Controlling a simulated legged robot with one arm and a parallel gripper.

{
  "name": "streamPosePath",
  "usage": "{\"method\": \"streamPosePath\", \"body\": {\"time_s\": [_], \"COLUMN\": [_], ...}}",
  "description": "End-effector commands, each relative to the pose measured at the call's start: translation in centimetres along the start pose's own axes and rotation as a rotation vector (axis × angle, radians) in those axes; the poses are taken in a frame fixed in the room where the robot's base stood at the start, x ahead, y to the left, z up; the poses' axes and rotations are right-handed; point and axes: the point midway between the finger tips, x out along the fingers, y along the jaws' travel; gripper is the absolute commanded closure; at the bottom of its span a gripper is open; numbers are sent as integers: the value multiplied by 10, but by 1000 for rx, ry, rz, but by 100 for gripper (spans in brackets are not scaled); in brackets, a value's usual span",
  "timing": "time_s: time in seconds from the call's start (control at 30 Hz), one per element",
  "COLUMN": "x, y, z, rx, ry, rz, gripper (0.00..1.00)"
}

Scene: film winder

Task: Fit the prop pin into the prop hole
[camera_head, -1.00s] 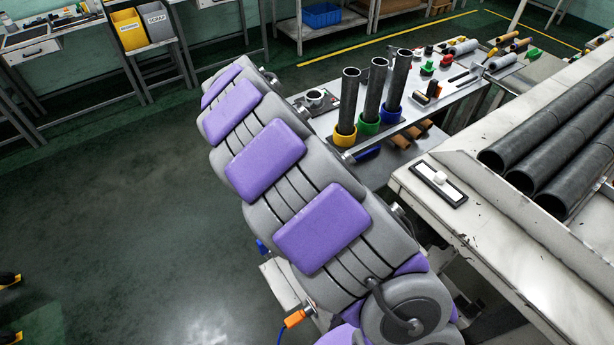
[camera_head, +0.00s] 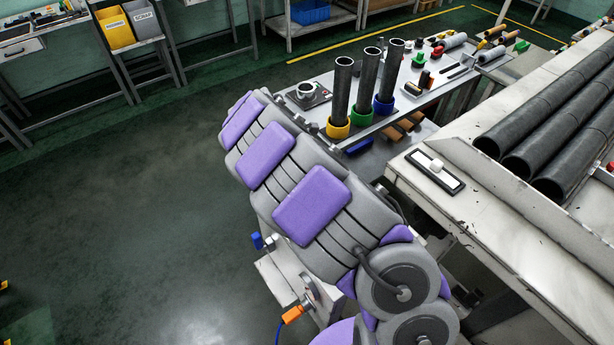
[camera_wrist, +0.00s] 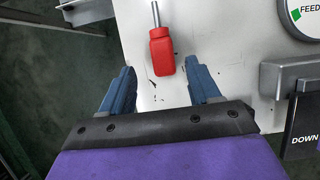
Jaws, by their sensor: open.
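In the wrist view a pin with a red handle (camera_wrist: 162,52) and a bare metal shaft (camera_wrist: 156,14) is over a worn white surface; it looks like the prop pin. Its shaft points to the top of the picture. My gripper (camera_wrist: 160,70) is open, with two blue fingers spread either side of the handle's lower end. Clear gaps show between fingers and handle, and nothing is held. I cannot tell how far above the handle the fingers are. I cannot make out the prop hole. In the head view my arm hides the gripper and pin.
In the wrist view a grey bracket (camera_wrist: 287,74), a black DOWN panel (camera_wrist: 302,128) and a round FEED plate (camera_wrist: 299,14) are at right. Another metal bracket (camera_wrist: 86,10) is at top left. In the head view a bench with dark tubes (camera_head: 560,125) stands right; open floor (camera_head: 130,200) is left.

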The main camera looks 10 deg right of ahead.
Motion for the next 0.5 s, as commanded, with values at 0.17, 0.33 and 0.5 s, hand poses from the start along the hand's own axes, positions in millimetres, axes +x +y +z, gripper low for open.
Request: {"method": "streamPosePath", "body": {"time_s": [0.17,0.33,0.5], "x": [30,41,39], "y": [-3,-4,-3], "z": [4,6,4], "rx": [3,1,2], "ry": [2,2,1], "rz": [-3,-2,-1], "gripper": [38,38,39]}}
